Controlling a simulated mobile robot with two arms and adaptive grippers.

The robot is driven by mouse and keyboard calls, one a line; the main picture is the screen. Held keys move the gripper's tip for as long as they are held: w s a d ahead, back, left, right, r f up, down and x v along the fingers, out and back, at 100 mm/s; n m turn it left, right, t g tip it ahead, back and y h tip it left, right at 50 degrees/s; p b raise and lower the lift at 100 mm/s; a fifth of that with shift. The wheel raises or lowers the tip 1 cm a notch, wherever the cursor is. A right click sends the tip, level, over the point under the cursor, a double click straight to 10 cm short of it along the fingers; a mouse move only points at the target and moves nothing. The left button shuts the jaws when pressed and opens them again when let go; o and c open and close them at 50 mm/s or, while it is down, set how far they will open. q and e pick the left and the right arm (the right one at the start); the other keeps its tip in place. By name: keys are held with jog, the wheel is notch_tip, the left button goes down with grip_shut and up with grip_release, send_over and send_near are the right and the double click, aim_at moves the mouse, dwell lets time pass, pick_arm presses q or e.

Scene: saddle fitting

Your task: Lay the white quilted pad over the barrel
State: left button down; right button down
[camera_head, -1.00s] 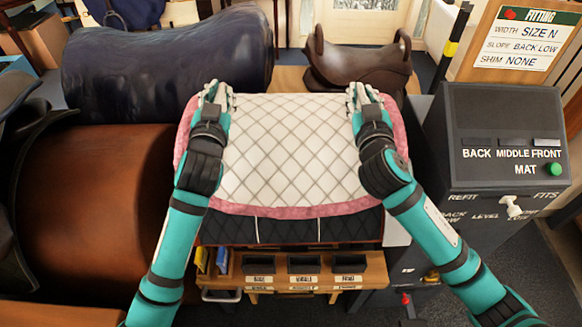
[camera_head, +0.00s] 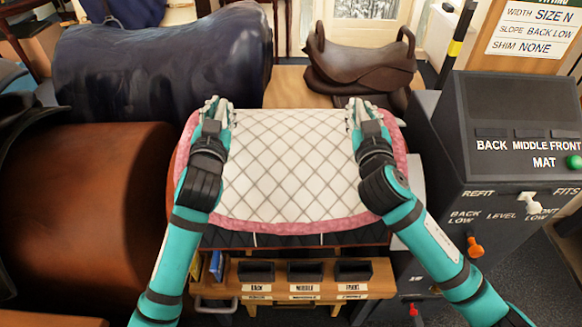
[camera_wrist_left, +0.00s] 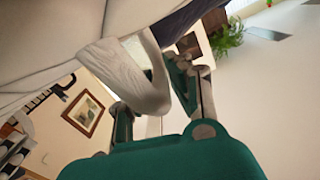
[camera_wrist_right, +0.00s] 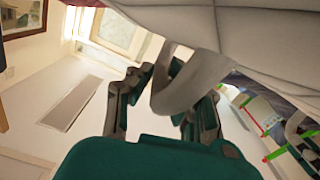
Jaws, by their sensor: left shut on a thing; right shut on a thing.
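The white quilted pad (camera_head: 290,165) with a pink border lies spread out in the middle of the head view. My left gripper (camera_head: 217,108) is shut on its left side and my right gripper (camera_head: 358,108) on its right side, both toward the far edge. The left wrist view shows a fold of pad (camera_wrist_left: 150,80) between the fingers; the right wrist view shows another fold (camera_wrist_right: 190,85). A dark quilted layer (camera_head: 285,240) shows under the near edge. A brown surface (camera_head: 177,160) shows at the pad's left; the rest underneath is hidden, and whether the pad touches it is unclear.
A large brown barrel-shaped body (camera_head: 85,200) stands left. A dark blue one (camera_head: 165,60) lies behind it. A brown saddle (camera_head: 362,60) sits at the back. A grey control box (camera_head: 510,130) stands close on the right. A wooden bench with labelled bins (camera_head: 305,275) is in front.

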pick_arm(q)
jog(key=shift+f+b, duration=0.55)
jog(key=shift+f, duration=0.15)
pick_arm(e)
jog(key=shift+f, duration=0.75)
pick_arm(q)
jog(key=c, duration=1.2)
grip_release()
jog(key=shift+r, duration=0.25)
jog(key=shift+c, duration=0.2)
pick_arm(e)
jog(key=c, duration=1.2)
grip_release()
jog(key=shift+r, duration=0.2)
jog(key=shift+c, duration=0.2)
pick_arm(q)
jog(key=shift+o, duration=0.4)
jog(key=o, duration=0.7)
jog(key=shift+c, duration=0.2)
jog(key=shift+o, duration=0.3)
jog(key=shift+r, duration=0.1)
pick_arm(e)
jog(key=shift+d, duration=0.1)
pick_arm(q)
jog(key=shift+a, duration=0.1)
